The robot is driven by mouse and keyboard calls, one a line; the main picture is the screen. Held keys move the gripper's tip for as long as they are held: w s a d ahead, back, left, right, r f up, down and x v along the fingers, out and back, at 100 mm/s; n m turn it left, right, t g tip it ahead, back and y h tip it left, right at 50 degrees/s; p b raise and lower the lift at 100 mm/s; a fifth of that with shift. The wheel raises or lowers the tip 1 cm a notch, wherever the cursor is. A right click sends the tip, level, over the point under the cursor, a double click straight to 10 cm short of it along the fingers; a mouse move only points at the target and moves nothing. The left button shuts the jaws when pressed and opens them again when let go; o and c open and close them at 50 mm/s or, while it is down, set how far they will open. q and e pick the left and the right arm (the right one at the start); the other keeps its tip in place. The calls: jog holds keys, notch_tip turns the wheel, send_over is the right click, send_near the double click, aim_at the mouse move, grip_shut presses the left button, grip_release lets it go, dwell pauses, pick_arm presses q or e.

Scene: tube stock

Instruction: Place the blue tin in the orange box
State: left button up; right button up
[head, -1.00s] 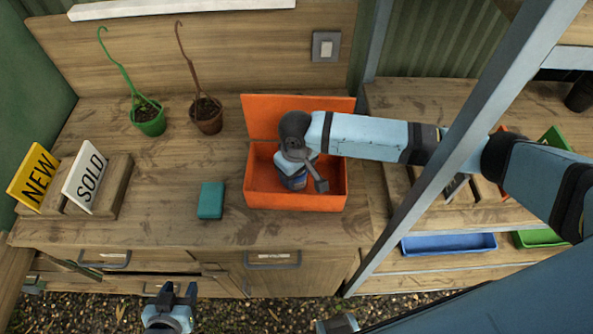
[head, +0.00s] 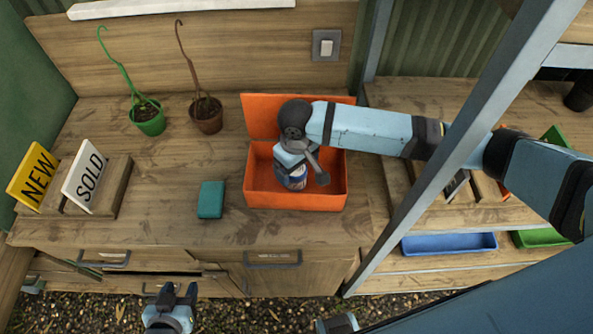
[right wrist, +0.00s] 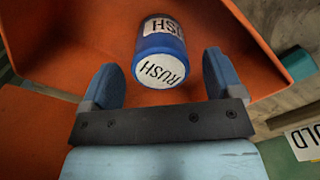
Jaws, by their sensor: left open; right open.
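The blue tin (head: 294,180) with white labels is inside the orange box (head: 297,201), partly hidden by my right gripper in the head view. In the head view the right gripper (head: 298,168) is over the box. My left gripper (head: 172,292) is open and empty in front of the bench.
A teal block (head: 211,199) lies left of the box. NEW (head: 34,176) and SOLD (head: 85,176) signs stand in a wooden holder. Two hanging pots (head: 148,117) (head: 206,113) stand behind. A grey post (head: 460,150) rises at the right, near my right arm.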

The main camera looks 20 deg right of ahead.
notch_tip(320, 180, up, 9)
jog(key=shift+r, duration=0.2)
dwell(0.5)
